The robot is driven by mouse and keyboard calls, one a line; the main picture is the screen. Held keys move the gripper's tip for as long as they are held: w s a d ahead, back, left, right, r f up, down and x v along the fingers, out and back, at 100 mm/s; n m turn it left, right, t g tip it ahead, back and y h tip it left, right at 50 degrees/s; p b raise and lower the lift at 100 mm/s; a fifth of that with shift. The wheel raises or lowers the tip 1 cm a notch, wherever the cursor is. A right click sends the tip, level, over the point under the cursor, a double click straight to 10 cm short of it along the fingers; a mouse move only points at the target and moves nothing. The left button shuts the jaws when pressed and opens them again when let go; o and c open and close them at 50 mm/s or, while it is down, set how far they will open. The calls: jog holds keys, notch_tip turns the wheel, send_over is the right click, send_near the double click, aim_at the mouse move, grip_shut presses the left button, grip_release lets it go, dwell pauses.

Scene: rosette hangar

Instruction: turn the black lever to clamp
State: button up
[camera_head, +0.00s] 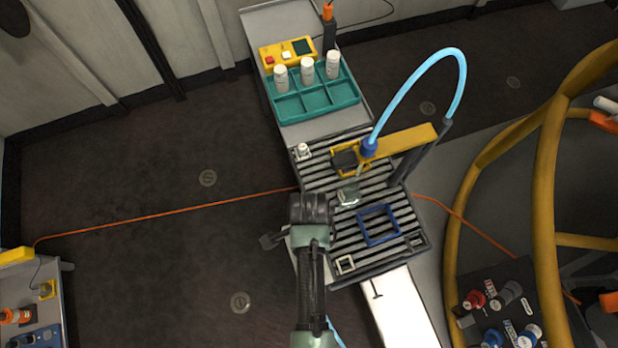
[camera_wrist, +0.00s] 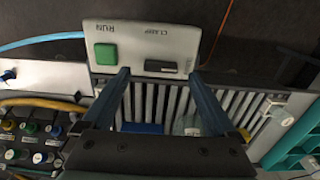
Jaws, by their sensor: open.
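The black lever (camera_wrist: 161,66) sits in the wrist view on a pale control panel (camera_wrist: 140,36), beside the word CLAMP. It lies sideways across the panel. A square green button (camera_wrist: 106,54) marked RUN is on the same panel, left of the lever. My gripper (camera_wrist: 159,73) is open and empty. Its two blue fingers reach toward the panel, one tip on either side of the lever in the picture. I cannot tell whether they touch it. In the head view my arm and wrist cover most of the panel, and the lever cannot be made out for sure.
A slatted bed (camera_head: 330,240) holds a blue frame (camera_head: 378,225) and a clear piece (camera_head: 348,195). A yellow beam (camera_head: 405,141) with a light-blue hose (camera_head: 400,90) stands over it. A teal tray (camera_head: 315,102) with white bottles is behind. Yellow pipes (camera_head: 545,170) are at right.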

jog(key=shift+f, duration=1.6)
jog(key=c, duration=1.4)
jog(key=shift+o, duration=0.2)
